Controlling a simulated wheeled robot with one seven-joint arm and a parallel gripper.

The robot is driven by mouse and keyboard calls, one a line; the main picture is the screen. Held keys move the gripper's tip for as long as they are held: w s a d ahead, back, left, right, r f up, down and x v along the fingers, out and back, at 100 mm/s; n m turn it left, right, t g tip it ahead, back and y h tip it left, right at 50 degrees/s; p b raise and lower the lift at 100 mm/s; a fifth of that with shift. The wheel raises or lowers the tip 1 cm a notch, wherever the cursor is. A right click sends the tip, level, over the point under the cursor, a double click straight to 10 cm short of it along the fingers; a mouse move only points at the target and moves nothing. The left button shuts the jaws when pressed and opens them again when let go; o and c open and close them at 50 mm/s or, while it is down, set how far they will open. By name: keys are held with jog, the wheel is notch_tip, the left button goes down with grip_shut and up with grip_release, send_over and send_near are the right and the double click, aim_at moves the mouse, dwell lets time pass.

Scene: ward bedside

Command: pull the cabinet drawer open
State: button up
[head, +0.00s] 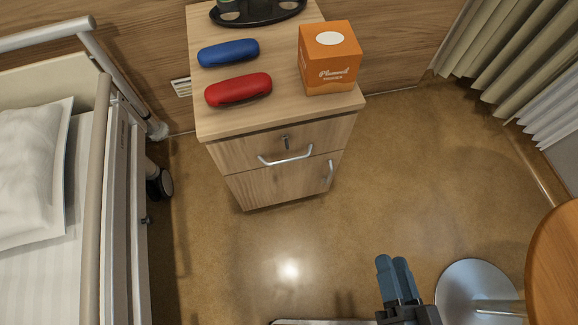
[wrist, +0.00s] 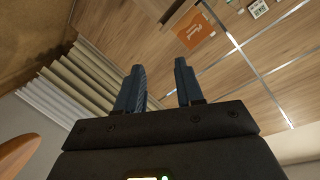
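The wooden bedside cabinet (head: 275,180) stands against the wall in the head view. Its upper drawer (head: 240,153) looks closed, its front in line with the door below. A curved silver handle (head: 285,159) runs across the drawer front, with a small key or lock (head: 285,142) above it. My gripper (head: 392,262) is at the lower right of the head view, well apart from the handle. In the wrist view my gripper (wrist: 160,66) has its two blue-grey fingers spread with nothing between them. The handle is not clearly seen in the wrist view.
A blue case (head: 228,53), a red case (head: 238,90), an orange box (head: 328,62) and a dark tray (head: 258,14) are on the cabinet top. A bed (head: 40,265) stands left. A round wooden table (head: 556,265) is right. The floor before the cabinet is clear.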

jog(key=w+a+f+m+b, duration=0.1)
jog(key=w+a+f+m, duration=0.2)
jog(key=w+a+f, duration=0.3)
jog(key=w+a+f+m+y+b, duration=0.1)
jog(key=w+a+f+m, duration=0.2)
jog(key=w, duration=0.9)
jog(key=w+a+f+m+y+b, duration=0.1)
jog(key=w+a+f+m+b, duration=0.1)
jog(key=w+a+f, duration=0.6)
jog(key=shift+w+a+f+m, duration=0.3)
jog(key=shift+w+a+m, duration=0.25)
jog(key=shift+a, duration=0.3)
grip_shut()
